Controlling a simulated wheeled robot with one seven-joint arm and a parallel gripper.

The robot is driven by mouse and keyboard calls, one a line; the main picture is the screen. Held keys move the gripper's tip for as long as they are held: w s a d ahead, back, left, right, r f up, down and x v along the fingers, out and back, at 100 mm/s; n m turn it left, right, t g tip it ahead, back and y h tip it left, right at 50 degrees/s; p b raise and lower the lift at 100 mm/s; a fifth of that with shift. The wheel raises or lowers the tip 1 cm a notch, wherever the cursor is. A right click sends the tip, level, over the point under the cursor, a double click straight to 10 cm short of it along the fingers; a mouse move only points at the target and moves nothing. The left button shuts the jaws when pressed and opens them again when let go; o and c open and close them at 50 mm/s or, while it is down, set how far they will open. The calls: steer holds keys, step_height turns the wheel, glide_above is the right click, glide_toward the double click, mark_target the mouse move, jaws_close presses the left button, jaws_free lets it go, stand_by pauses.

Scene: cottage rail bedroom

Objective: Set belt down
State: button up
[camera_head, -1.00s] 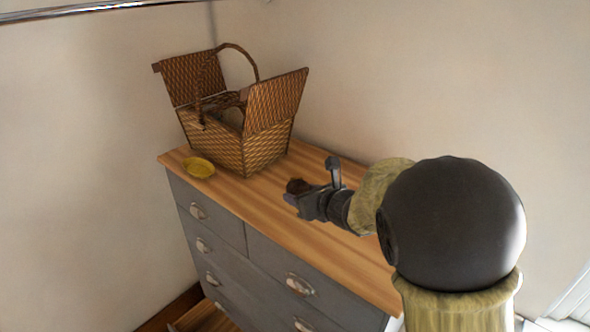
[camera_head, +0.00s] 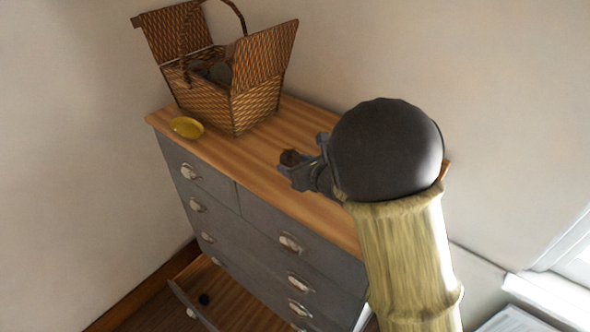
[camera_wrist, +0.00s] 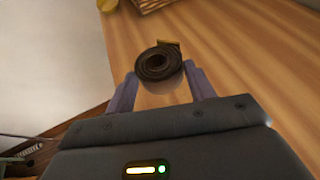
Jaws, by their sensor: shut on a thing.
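The belt (camera_wrist: 158,63) is a dark brown rolled coil with a small yellowish piece at its upper edge. In the head view my gripper (camera_head: 296,168) is over the wooden top of the grey dresser (camera_head: 240,160). I cannot tell whether the belt touches the top.
An open wicker basket (camera_head: 232,105) stands at the dresser's back left. A yellow dish (camera_head: 187,127) lies near the left edge. A low drawer (camera_head: 225,300) is pulled out, with a small dark thing inside. The dresser top between basket and gripper is clear.

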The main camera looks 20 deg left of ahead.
steer(key=shift+s+a+f, duration=0.1)
steer(key=shift+f, duration=0.15)
steer(key=shift+s+r, duration=0.1)
steer(key=shift+s, duration=0.1)
steer(key=shift+w+d+f, duration=0.15)
steer(key=shift+d+f, duration=0.05)
steer(key=shift+f+p, duration=0.85)
steer(key=shift+f, duration=1.1)
steer(key=shift+f, duration=0.1)
steer(key=o, duration=1.1)
steer(key=shift+c, duration=0.2)
